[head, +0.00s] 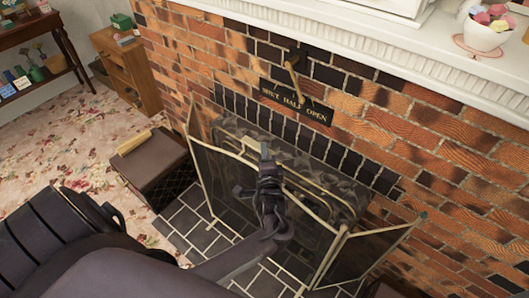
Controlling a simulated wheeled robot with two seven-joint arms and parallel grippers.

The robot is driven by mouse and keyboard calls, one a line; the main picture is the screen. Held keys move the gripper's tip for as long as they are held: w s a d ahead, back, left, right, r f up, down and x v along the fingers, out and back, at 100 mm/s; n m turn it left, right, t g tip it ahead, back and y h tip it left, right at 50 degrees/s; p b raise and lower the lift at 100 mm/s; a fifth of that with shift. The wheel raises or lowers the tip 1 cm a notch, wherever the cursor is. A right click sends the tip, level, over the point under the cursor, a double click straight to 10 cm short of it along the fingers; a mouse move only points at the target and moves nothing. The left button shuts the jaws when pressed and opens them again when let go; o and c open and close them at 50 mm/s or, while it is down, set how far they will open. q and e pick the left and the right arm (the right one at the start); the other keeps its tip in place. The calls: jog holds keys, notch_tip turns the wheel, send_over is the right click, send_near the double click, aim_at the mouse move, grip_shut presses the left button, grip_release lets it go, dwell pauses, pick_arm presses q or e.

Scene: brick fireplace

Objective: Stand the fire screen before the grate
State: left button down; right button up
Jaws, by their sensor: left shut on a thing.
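The fire screen (372,252) has dark mesh panels in thin brass-coloured frames. It stands upright on the dark tiled hearth in front of the fireplace opening, its side panels angled. My left gripper (266,160) is shut on the screen's top frame near the middle. My left arm comes from the lower left and hides part of the mesh. Grey, rough pieces (310,173) show in the opening behind the screen; the grate itself is mostly hidden. My right gripper is not in view.
A dark box with a brown lid (155,162) stands close left of the screen. The brick wall (450,150) carries a "SHUT HALF OPEN" plate (296,103) above the opening. Flowered carpet (70,140) lies free at left, before a wooden cabinet (130,75).

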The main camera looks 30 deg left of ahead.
pick_arm(q)
jog(key=shift+w+f+b, duration=0.1)
jog(key=shift+f+b, duration=0.15)
jog(key=shift+b, duration=0.05)
dwell(0.6)
jog(key=shift+p, duration=0.3)
dwell(0.4)
jog(key=c, duration=1.5)
grip_release()
jog(key=shift+d, duration=0.1)
jog(key=shift+o, duration=1)
jog(key=shift+s+f, duration=0.3)
jog(key=shift+f, duration=0.1)
jog(key=shift+o, duration=0.9)
jog(key=shift+r, duration=0.1)
jog(key=shift+r, duration=0.1)
